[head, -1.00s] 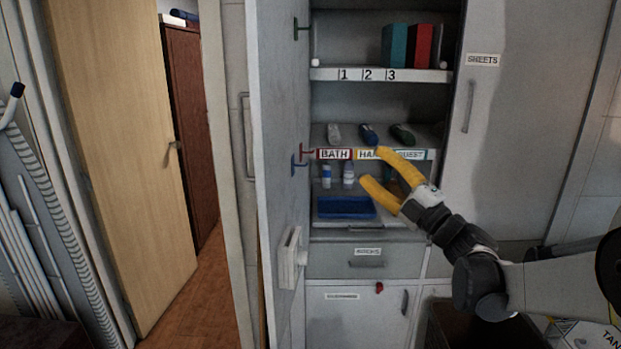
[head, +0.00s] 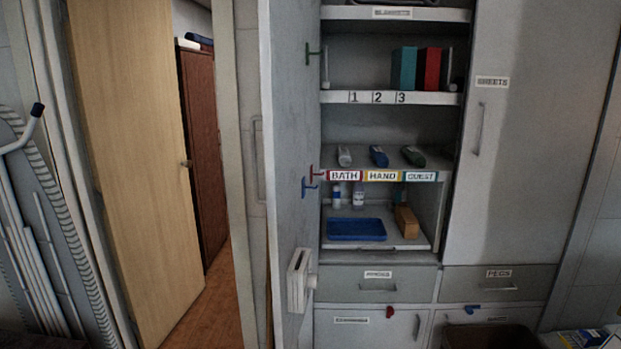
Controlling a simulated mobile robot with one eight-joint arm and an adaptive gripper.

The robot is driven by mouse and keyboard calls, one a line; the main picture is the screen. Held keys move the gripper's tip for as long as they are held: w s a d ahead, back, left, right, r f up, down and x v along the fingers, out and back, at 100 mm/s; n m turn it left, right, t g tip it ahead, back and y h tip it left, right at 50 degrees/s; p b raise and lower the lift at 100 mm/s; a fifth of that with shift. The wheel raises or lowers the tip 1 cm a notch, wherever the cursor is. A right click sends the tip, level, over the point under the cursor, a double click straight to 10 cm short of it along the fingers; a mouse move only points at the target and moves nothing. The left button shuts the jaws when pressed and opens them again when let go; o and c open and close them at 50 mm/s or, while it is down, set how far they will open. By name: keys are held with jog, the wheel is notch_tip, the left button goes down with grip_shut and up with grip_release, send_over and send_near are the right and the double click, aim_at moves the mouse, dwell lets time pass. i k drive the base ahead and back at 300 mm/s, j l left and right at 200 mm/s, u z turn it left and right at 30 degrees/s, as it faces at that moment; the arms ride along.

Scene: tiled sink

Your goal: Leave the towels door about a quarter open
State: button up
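A tall grey cabinet door (head: 291,140) stands wide open on the left of the open cupboard, with its inner face showing. No label reading towels is visible on it, but the shelf edge (head: 382,176) behind it reads BATH, HAND and GUEST. Coloured hooks and a white box (head: 300,280) are on the door's inner face. Rolled items (head: 379,156) lie on the labelled shelf. A handle (head: 257,155) shows to the left of the door. My gripper is not in view.
Closed sheets door (head: 510,150) stands to the right. Drawers (head: 375,284) are below the shelves. A blue tray (head: 357,229), small bottles and a brown box (head: 406,221) sit inside. A wooden door (head: 130,150) stands ajar on the left, and an ironing board leans at far left.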

aim_at(289, 30)
jog(key=j+z, duration=0.15)
jog(key=j, duration=0.45)
jog(key=j+z, duration=0.15)
jog(key=j, duration=0.4)
jog(key=k+j+z, duration=0.1)
jog(key=j, duration=0.5)
jog(key=k+j+z, duration=0.15)
jog(key=j, duration=0.4)
jog(key=i, duration=0.05)
